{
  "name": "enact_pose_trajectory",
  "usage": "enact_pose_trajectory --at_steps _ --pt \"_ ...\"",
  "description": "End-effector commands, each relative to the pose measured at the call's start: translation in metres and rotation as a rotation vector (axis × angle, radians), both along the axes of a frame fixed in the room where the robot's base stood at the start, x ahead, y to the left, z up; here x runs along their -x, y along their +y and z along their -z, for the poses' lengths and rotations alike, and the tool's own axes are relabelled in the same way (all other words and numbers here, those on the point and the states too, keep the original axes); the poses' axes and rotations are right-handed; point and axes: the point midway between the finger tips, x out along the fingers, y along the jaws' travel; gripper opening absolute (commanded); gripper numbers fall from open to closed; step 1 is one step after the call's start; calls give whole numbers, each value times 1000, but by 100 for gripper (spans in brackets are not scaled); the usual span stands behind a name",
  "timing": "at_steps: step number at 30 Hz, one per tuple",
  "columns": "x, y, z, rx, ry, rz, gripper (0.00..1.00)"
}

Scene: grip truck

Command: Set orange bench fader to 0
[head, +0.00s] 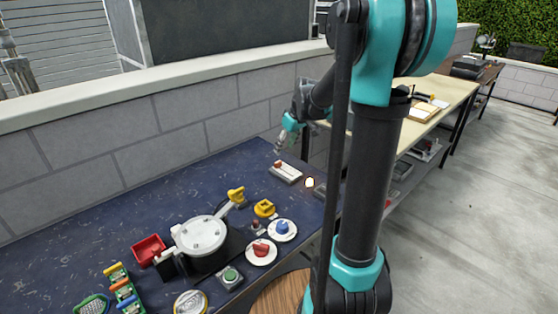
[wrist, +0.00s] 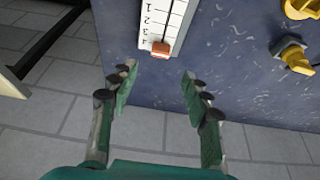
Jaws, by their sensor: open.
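The orange bench fader is a white plate (head: 288,174) with an orange knob (head: 278,164), lying on the dark blue bench by the wall. In the wrist view the plate (wrist: 176,16) shows a slot and the numbers 1 to 4. The orange knob (wrist: 160,50) sits at the lower end of the slot, near the 4. The plate's upper part, where a 0 might be, is out of that frame. My gripper (wrist: 158,72) is open and empty, its fingers apart on either side below the knob, not visibly touching it. In the head view my gripper (head: 281,145) is above the bench behind the fader.
A yellow device (wrist: 292,55) stands right of the fader in the wrist view. In the head view a pot (head: 203,235), red knob (head: 261,247), blue knob (head: 283,227) and green button (head: 231,275) stand nearer. The wall (head: 190,125) runs close behind the bench.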

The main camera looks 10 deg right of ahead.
Motion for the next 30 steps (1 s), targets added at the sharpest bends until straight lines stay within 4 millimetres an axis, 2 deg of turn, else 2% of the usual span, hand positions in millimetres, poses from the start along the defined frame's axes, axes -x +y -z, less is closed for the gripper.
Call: enact_pose_trajectory --at_steps 3,9,15,27,28,30 --pt "-8 6 22 0 0 -1 48" --pt "-19 13 54 0 0 -1 48" --pt "-25 17 74 0 0 0 48" --pt "-27 19 80 0 0 0 48" --pt "-27 19 80 0 0 0 47" --pt "-27 19 80 0 0 0 38"
